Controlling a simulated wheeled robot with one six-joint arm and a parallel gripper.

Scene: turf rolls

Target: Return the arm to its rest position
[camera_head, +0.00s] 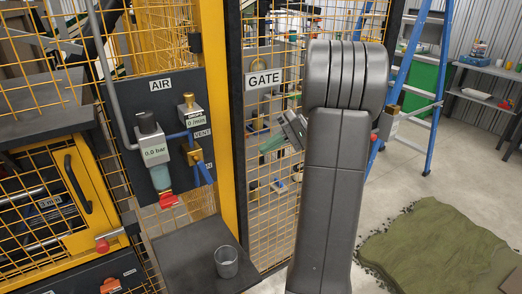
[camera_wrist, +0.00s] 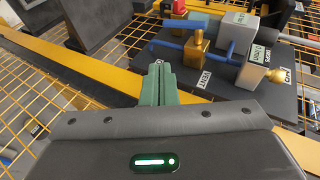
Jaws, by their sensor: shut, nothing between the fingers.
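My grey arm stands up in the middle of the head view, bent over at the top. My gripper (camera_head: 270,144) shows partly beside it, to the left, in front of the mesh by the GATE sign (camera_head: 263,79). In the wrist view my gripper (camera_wrist: 158,70) has its two green fingers together, with nothing between them. The air panel (camera_wrist: 285,98), with its blue-handled brass valve (camera_wrist: 197,42), lies beyond the fingers to the right. The fingers appear clear of it.
In the head view, the AIR panel (camera_head: 140,105) carries a gauge reading 0.0 bar and a red knob. A cup (camera_head: 227,262) stands on a dark shelf (camera_head: 185,250). A blue ladder (camera_head: 408,62) stands behind my arm. Turf (camera_head: 440,250) lies on the floor at right.

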